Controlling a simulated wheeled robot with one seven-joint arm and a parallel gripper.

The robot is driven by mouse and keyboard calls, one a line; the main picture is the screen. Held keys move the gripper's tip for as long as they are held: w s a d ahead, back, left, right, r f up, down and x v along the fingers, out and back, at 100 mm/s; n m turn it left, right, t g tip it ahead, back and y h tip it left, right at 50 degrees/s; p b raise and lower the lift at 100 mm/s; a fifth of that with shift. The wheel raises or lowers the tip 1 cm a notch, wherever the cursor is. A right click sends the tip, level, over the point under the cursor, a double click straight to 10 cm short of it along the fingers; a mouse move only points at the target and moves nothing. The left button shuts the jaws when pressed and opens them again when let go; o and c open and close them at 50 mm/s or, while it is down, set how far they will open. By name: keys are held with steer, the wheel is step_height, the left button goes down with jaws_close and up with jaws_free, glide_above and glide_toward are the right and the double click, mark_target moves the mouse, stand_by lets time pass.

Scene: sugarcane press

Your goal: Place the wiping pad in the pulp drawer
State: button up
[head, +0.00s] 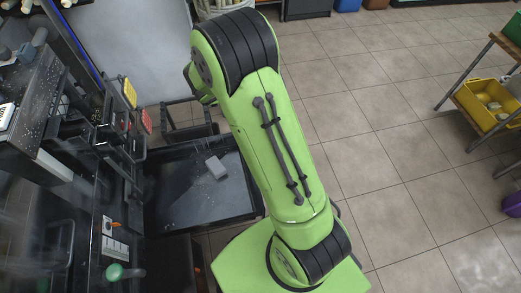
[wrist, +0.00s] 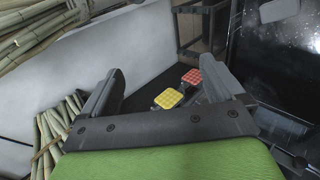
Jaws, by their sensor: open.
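A small pale grey block (head: 215,167), which looks like the wiping pad, lies on the floor of the black pulp drawer (head: 180,212) in the head view. The drawer is pulled out from the machine, and the block lies inside its rim. In the wrist view the block (wrist: 279,10) shows at the top right, inside the dark speckled drawer (wrist: 262,55). My gripper (wrist: 160,68) is open, with nothing between its fingers. The drawer and block are off to the right of the fingers in that view. My arm hides the gripper in the head view.
The dark machine (head: 35,95) stands at the left, with a yellow square (head: 129,92) and a red square (head: 146,120) on its side. Cane bundles (wrist: 35,35) are at the wrist view's left. A yellow bin (head: 488,103) sits on a rack at far right. Tiled floor between is clear.

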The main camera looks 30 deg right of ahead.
steer(key=s+r+m+g, duration=0.1)
steer(key=s+r+m, duration=0.4)
steer(key=s+r, duration=0.45)
steer(key=s+a+r+m+g, duration=0.1)
steer(key=s+r+m, duration=0.1)
steer(key=s, duration=0.6)
steer(key=s+a+r+m+y, duration=0.1)
steer(key=s+m, duration=0.3)
steer(key=s, duration=0.5)
steer(key=s+a+r+m+g+y, duration=0.1)
steer(key=s+a+r+m, duration=0.1)
steer(key=s, duration=0.7)
steer(key=shift+s+r+m+g, duration=0.25)
steer(key=shift+r+m+g, duration=0.05)
steer(key=shift+m, duration=0.4)
